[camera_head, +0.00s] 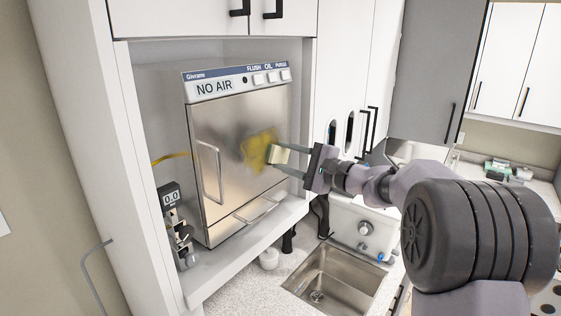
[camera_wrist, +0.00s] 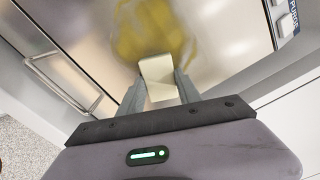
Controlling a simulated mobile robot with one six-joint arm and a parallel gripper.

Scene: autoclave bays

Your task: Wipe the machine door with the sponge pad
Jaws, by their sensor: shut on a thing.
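The machine (camera_head: 240,145) has a brushed metal door with a handle at its left and a "NO AIR" panel above. A yellow stain (camera_head: 258,143) lies on the right half of the door; it also shows in the wrist view (camera_wrist: 160,28). My gripper (camera_head: 283,160) is shut on a pale cream sponge pad (camera_head: 279,155). The pad (camera_wrist: 158,80) sits between the two fingers in the wrist view, in front of the lower edge of the stain. I cannot tell whether the pad touches the door.
The machine stands on a white shelf (camera_head: 205,279) inside a cabinet bay. A small gauge device (camera_head: 175,225) stands at its lower left. A sink (camera_head: 335,280) is set in the counter below right.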

